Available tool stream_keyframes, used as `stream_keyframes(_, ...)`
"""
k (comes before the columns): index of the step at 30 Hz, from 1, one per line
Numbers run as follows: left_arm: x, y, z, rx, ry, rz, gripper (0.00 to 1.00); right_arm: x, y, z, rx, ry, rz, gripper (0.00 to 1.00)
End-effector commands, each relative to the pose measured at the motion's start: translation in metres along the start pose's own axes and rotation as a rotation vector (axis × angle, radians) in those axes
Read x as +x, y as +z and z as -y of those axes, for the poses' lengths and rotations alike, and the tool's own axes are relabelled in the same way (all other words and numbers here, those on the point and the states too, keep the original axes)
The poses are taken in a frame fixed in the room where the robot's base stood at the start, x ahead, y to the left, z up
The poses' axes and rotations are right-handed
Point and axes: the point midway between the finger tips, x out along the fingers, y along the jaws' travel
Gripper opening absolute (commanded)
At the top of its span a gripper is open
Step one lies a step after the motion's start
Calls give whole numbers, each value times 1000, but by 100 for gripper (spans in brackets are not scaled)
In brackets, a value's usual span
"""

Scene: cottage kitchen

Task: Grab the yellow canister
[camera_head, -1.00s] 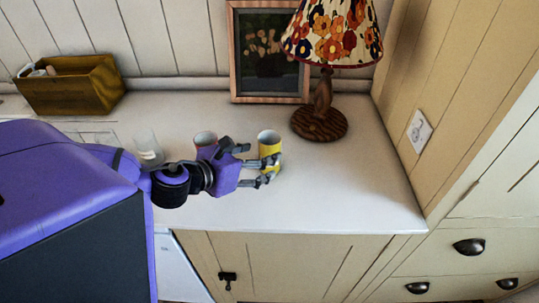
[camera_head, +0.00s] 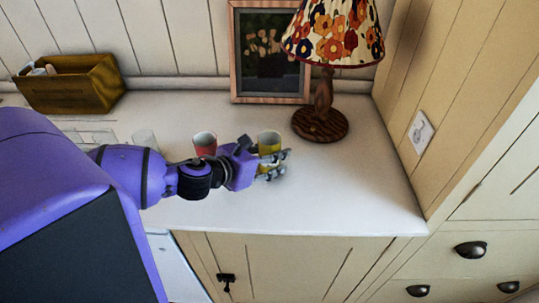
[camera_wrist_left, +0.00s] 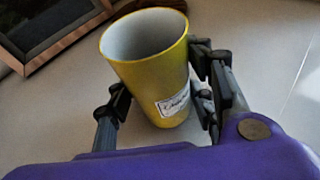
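The yellow canister (camera_head: 269,143) stands on the white counter, open at the top and pale inside. My left gripper (camera_head: 275,166) is at its near side and hides its lower part in the head view. In the left wrist view the canister (camera_wrist_left: 155,75), with a white label, shows between the two spread fingers of my left gripper (camera_wrist_left: 163,103). The right finger overlaps the canister's edge and the left fingertip is close to its other side. The fingers look open; contact is not clear. My right gripper is not in view.
A red canister (camera_head: 204,144) stands left of the yellow one, and a clear glass (camera_head: 144,141) further left. Behind are a lamp (camera_head: 320,123), a framed picture (camera_head: 271,99) and a wooden box (camera_head: 70,87). The counter (camera_head: 365,190) is clear on the right.

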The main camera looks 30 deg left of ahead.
Motion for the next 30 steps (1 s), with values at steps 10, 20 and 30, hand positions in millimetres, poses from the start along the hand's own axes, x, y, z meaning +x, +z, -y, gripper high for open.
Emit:
stream_keyframes(10, 0, 0, 0, 0, 0, 1, 13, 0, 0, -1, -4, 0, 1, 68)
stream_keyframes(20, -4, 11, 0, 1, 0, 3, 12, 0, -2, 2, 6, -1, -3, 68)
stream_keyframes(30, -58, 56, 5, 7, 0, 4, 12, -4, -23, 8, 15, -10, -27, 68)
